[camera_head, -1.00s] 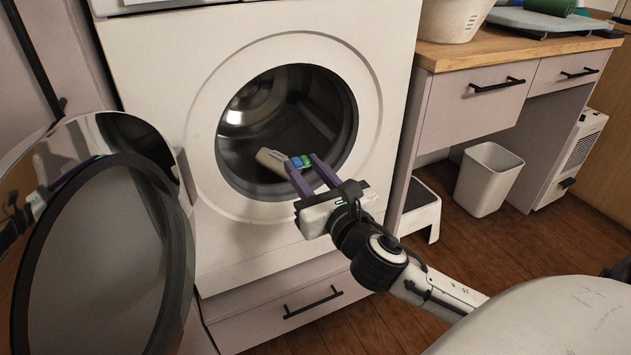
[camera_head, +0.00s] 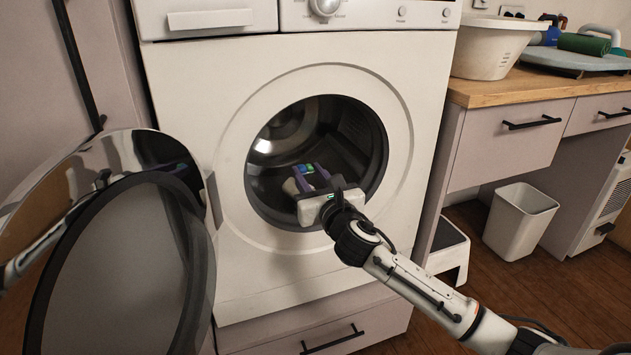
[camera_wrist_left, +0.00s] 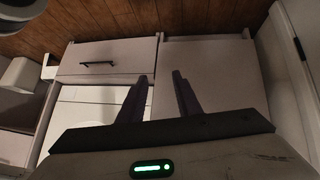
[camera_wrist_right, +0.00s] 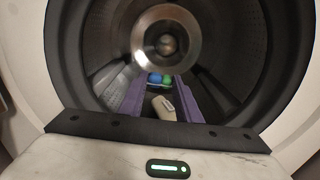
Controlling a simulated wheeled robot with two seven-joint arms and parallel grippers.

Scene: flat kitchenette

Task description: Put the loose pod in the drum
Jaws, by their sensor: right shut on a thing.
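The pod (camera_head: 306,168), small with blue and green parts, is between the purple fingertips of my right gripper (camera_head: 305,173). It also shows in the right wrist view (camera_wrist_right: 159,79), with the fingers shut on it. The washing machine's round opening leads to the metal drum (camera_head: 290,130). My right fingers reach through the opening, and the gripper body is at its lower rim. The pod appears held clear of the drum wall; its exact depth is hard to tell. My left gripper (camera_wrist_left: 158,82) shows only in the left wrist view, fingers apart and empty, facing cabinet fronts.
A cream object (camera_wrist_right: 164,108) lies in the drum below the pod, partly hidden by my gripper. The machine's round door (camera_head: 120,250) stands open at left. A white bin (camera_head: 519,222) and a step stool (camera_head: 450,250) stand at right. A basin (camera_head: 492,48) sits on the counter.

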